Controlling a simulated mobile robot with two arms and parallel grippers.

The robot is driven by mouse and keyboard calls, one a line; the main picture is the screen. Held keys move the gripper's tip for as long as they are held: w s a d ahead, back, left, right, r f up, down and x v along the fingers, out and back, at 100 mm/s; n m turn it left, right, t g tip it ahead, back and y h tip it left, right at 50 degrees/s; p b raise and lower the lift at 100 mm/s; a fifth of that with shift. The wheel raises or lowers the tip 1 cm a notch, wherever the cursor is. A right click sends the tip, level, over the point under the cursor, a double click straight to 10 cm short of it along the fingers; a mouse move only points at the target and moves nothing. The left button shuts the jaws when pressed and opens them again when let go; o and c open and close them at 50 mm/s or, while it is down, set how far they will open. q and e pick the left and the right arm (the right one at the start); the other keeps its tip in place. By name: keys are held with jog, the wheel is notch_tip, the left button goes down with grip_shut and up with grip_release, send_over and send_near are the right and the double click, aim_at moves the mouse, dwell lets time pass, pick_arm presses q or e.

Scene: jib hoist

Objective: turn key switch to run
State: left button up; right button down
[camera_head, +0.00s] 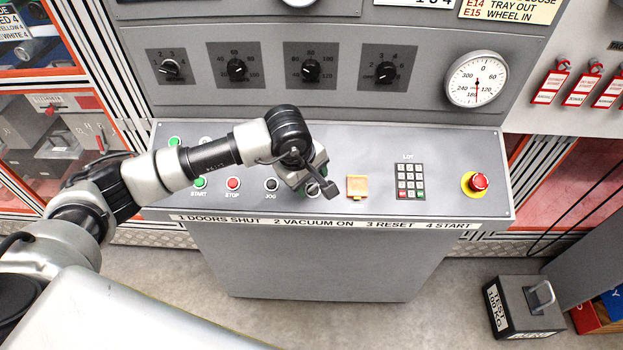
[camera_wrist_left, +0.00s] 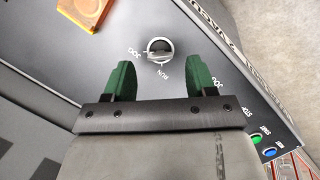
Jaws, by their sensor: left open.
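The key switch (camera_wrist_left: 160,47) shows in the left wrist view as a round silver switch with a dark slot-like middle. RUN and JOG are printed beside it. I cannot tell surely which mark it points to. My left gripper (camera_wrist_left: 162,72) is open, with one green fingertip on each side below the switch in the picture. The fingers appear apart from it. In the head view my left gripper (camera_head: 316,184) hangs over the console between the black JOG button and the orange square piece, and largely hides the switch.
The sloped console (camera_head: 440,155) carries a red STOP button (camera_head: 233,184), a black JOG button (camera_head: 271,185), an orange square piece (camera_head: 357,187), a keypad (camera_head: 410,181) and a red emergency button (camera_head: 478,182). Dials and a gauge (camera_head: 477,79) are above. A weight block (camera_head: 522,306) stands on the floor.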

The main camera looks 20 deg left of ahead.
aim_at(312, 188)
pick_arm(q)
jog(key=shift+x, duration=1.45)
jog(key=shift+c, duration=0.4)
jog(key=c, duration=0.8)
jog(key=shift+c, duration=0.2)
jog(key=n+b, duration=0.2)
jog(key=b, duration=0.1)
jog(key=n+t+b, duration=0.1)
jog(key=n+b, duration=0.1)
jog(key=b, duration=0.2)
jog(key=n+t+b, duration=0.1)
jog(key=n+b, duration=0.2)
jog(key=b, duration=0.1)
jog(key=shift+s+f+h, duration=0.1)
jog(key=shift+f+h, duration=0.2)
jog(key=shift+f, duration=0.1)
jog(key=n+t+b, duration=0.1)
jog(key=n+b, duration=0.3)
jog(key=b, duration=0.2)
jog(key=n+t+y+b, duration=0.1)
jog(key=n+b, duration=0.4)
jog(key=b, duration=0.2)
jog(key=shift+s+d+r, duration=0.1)
jog(key=shift+r+n+t+y+b, duration=0.2)
jog(key=shift+n+t+y+b, duration=0.1)
jog(key=shift+n+b, duration=0.5)
jog(key=shift+n, duration=0.3)
